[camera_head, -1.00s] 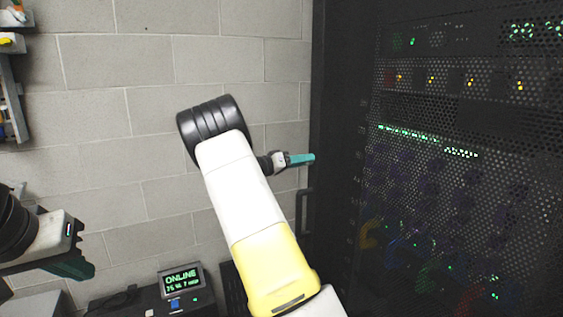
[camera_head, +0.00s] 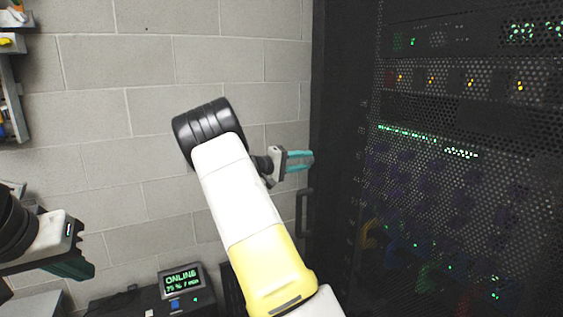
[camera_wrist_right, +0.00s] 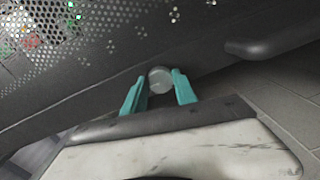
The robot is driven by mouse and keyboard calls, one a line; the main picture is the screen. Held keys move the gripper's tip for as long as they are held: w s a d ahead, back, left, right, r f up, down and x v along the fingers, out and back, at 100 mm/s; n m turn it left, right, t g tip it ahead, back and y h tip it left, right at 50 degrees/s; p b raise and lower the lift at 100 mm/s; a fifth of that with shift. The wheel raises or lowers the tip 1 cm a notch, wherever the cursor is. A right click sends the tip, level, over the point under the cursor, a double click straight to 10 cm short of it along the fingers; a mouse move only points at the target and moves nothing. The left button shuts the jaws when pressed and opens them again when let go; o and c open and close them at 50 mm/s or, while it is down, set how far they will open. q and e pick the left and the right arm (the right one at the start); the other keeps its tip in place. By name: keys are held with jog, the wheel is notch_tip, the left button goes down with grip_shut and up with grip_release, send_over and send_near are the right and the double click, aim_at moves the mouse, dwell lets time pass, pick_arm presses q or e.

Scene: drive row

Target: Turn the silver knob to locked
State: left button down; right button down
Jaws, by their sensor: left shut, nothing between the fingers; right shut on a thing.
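The silver knob (camera_wrist_right: 160,80) is a small round pale disc on the dark cabinet edge in the right wrist view. It sits between the teal fingertips of my right gripper (camera_wrist_right: 159,88), which is shut on it. In the head view my right gripper (camera_head: 301,160) points right at the cabinet's edge, and the knob cannot be made out there. My left gripper (camera_head: 78,267) is shut and empty at the lower left, far from the knob. No locked mark can be read.
A dark perforated rack door (camera_head: 450,180) with lights fills the right side. A dark door handle (camera_head: 305,212) is just below my right gripper and also shows in the wrist view (camera_wrist_right: 275,38). A small ONLINE display (camera_head: 181,281) stands at the bottom. A grey block wall is behind.

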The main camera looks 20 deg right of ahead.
jog(key=shift+n, duration=0.3)
jog(key=c, duration=1)
grip_release()
jog(key=shift+o, duration=0.2)
jog(key=shift+a, duration=0.1)
jog(key=a, duration=0.7)
jog(key=shift+s+a, duration=0.25)
jog(key=shift+a, duration=0.1)
jog(key=shift+r, duration=0.1)
